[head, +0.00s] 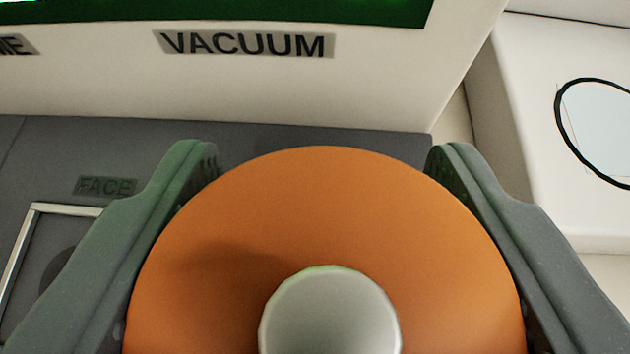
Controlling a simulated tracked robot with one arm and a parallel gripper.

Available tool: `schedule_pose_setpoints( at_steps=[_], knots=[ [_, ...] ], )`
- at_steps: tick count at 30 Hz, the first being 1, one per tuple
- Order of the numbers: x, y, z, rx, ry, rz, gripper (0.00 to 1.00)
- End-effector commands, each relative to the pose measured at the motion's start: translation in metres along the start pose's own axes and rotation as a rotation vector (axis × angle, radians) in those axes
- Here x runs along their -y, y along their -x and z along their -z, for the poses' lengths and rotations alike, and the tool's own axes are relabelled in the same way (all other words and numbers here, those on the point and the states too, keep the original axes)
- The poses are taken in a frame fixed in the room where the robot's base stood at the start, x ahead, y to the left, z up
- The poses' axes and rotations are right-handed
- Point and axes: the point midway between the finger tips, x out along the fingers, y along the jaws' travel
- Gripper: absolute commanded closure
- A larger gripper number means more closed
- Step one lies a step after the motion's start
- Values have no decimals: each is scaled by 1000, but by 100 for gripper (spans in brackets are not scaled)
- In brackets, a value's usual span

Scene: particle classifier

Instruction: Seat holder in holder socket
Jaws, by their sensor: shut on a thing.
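A large round orange disc with a pale grey round knob (330,312) at its middle fills the lower centre of the head view; I take it to be the holder (330,210). My gripper (322,165) is shut on it, with one grey-green finger at its left side and one at its right. The lower part of the disc is cut off by the picture's edge. I cannot make out the holder socket; the disc hides much of the surface behind it.
A white panel labelled VACUUM (245,44) with a green screen (230,10) rises behind a dark grey deck (290,137). At left a metal-framed recess (22,245) lies below a FACE label (106,186). At right stands a white housing with a black-rimmed round window (604,130).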

Motion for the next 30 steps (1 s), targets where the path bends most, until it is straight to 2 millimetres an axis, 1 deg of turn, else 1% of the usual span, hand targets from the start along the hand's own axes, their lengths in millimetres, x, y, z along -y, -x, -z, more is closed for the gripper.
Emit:
schedule_pose_setpoints(
  at_steps=[1,2,6,9,10,11,16,17,18,19,27,30],
  knots=[
    [0,-3,2,-3,0,0,90],
    [0,-5,0,-2,0,0,90],
    [0,-15,-21,2,0,0,90],
    [1,-19,-30,3,0,0,90],
    [1,-20,-31,3,0,0,90],
    [1,-20,-31,2,0,0,96],
    [0,-20,-30,0,0,0,96],
    [0,-20,-30,1,0,0,38],
    [0,-20,-30,0,0,0,26],
    [0,-20,-30,0,0,0,24],
    [0,-19,-30,1,-1,-1,24],
    [0,-16,-30,1,-1,-1,24]
  ],
)
